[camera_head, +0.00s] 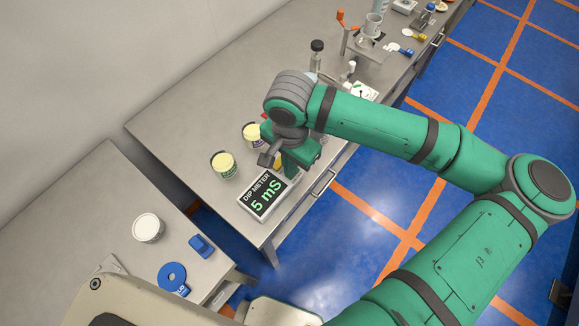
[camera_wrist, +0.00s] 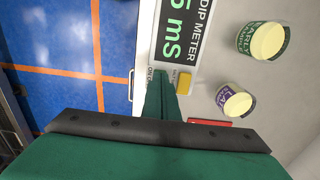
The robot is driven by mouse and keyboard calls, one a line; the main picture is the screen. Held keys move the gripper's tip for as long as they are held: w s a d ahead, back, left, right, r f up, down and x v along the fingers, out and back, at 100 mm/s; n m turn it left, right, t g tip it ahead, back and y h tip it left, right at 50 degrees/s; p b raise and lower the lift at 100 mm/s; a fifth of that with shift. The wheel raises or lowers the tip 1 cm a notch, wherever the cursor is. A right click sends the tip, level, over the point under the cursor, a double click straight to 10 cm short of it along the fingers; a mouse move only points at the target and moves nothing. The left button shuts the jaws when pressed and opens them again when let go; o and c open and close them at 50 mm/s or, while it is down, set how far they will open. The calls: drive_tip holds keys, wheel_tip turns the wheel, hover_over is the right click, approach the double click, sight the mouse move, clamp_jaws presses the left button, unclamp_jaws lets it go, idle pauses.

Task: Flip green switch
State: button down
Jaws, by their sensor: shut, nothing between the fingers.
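The dip meter (camera_head: 257,205) is a white box with a black display reading "5 mS" in green, near the front end of the long bench. It also shows in the wrist view (camera_wrist: 182,52), with a yellow button (camera_wrist: 184,80) and small lettering at its near end. My gripper (camera_head: 291,172) is at that end of the meter, fingers pointing down, shut and empty. In the wrist view its green fingers (camera_wrist: 160,82) cover the panel beside the yellow button. I cannot make out a green switch; it may be behind the fingers. Contact with the meter cannot be told.
Two cups with pale yellow contents, one green-labelled (camera_wrist: 262,42) and one purple-labelled (camera_wrist: 234,101), stand beside the meter. A red item (camera_wrist: 209,122) lies near the gripper. A dark-capped bottle (camera_head: 316,55) stands farther back. A lower bench (camera_head: 120,205) holds a white tub (camera_head: 148,228).

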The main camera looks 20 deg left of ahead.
drive_tip(key=shift+f, duration=0.15)
wheel_tip(320, 180, up, 7)
idle(1.0)
drive_tip(key=shift+w, duration=0.15)
